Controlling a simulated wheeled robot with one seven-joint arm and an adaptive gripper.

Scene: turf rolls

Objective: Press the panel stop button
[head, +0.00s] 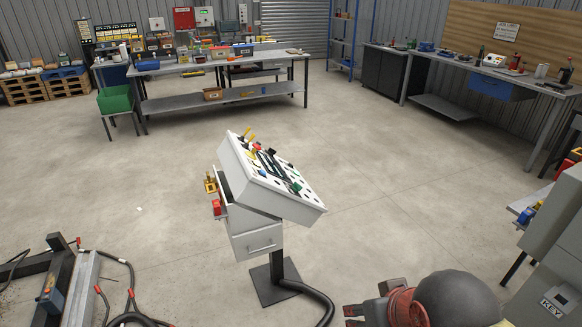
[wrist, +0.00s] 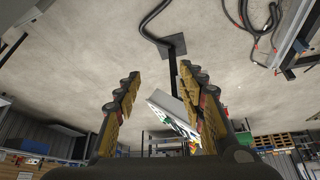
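The control panel (head: 272,178) is a white sloped box on a dark post in the middle of the floor in the head view. Its face carries small red, yellow, green, blue and black controls. A small red control (head: 258,147) shows near its upper edge; I cannot tell whether it is the stop button. In the wrist view, which looks upside down, my gripper (wrist: 162,73) is open, with nothing between its yellow-padded fingers. The panel (wrist: 166,106) shows beyond them, apart from the gripper and partly hidden by the right finger.
A drawer (head: 258,242) and a side shelf with small items sit below the panel. The post stands on a dark base plate with a black cable (head: 314,292). A metal frame (head: 72,285) with hoses lies at left.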

